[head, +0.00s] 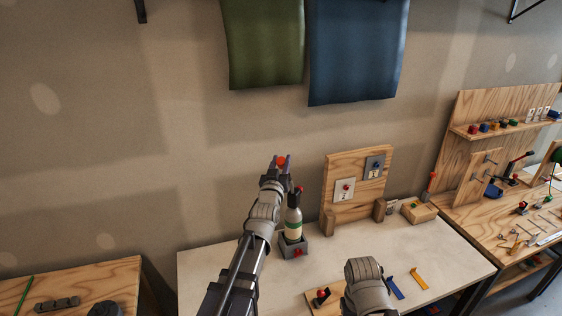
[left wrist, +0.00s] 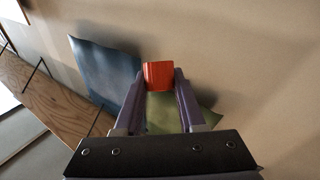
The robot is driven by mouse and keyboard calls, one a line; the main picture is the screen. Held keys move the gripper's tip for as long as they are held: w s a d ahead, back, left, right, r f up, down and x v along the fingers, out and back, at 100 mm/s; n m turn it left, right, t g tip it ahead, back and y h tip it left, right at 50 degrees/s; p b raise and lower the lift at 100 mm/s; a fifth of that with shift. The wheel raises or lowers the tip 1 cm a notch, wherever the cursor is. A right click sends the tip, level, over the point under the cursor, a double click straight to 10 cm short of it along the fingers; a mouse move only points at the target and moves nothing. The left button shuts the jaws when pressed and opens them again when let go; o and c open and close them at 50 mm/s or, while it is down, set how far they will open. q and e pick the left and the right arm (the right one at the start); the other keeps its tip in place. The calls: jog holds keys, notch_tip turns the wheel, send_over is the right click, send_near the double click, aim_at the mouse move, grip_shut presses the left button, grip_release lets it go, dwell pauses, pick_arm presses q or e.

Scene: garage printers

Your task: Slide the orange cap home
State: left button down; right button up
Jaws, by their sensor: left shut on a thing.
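My left gripper (head: 281,164) is shut on the orange cap (head: 281,159) and holds it up in the air in front of the wall. In the left wrist view the cap (left wrist: 159,75) sits between the two fingertips (left wrist: 160,82). A white bottle (head: 294,222) with a green band stands upright in a grey holder (head: 294,249) on the table, below and right of the gripper. Its dark top is partly beside my left arm. Part of my right arm shows at the table's front; its fingers do not show.
The pale table (head: 220,268) is clear left of the holder. A wooden board (head: 338,165) with two plates stands at the back. A blue piece (head: 394,289) and a yellow piece (head: 419,279) lie right of my right arm. Green (head: 264,45) and blue (head: 357,50) cloths hang above.

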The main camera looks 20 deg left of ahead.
pick_arm(q)
jog(key=shift+w+f+b, duration=0.35)
jog(key=shift+f+b, duration=0.4)
jog(key=shift+w+d+f+b, duration=0.15)
jog(key=shift+w+f+b, duration=0.45)
jog(key=shift+f+b, duration=0.3)
jog(key=shift+w+d+f+b, duration=0.1)
jog(key=shift+w+f+b, duration=0.45)
jog(key=shift+f+b, duration=0.35)
jog(key=shift+w+d+f+b, duration=0.1)
jog(key=shift+w+f+b, duration=0.3)
jog(key=shift+f+b, duration=0.25)
jog(key=shift+w+d+f+b, duration=0.1)
jog(key=shift+w+f+b, duration=0.25)
jog(key=shift+f+b, duration=0.3)
jog(key=shift+c, duration=2.1)
grip_release()
jog(key=s+f+b, duration=0.1)
jog(key=s, duration=0.6)
jog(key=shift+s+d, duration=0.35)
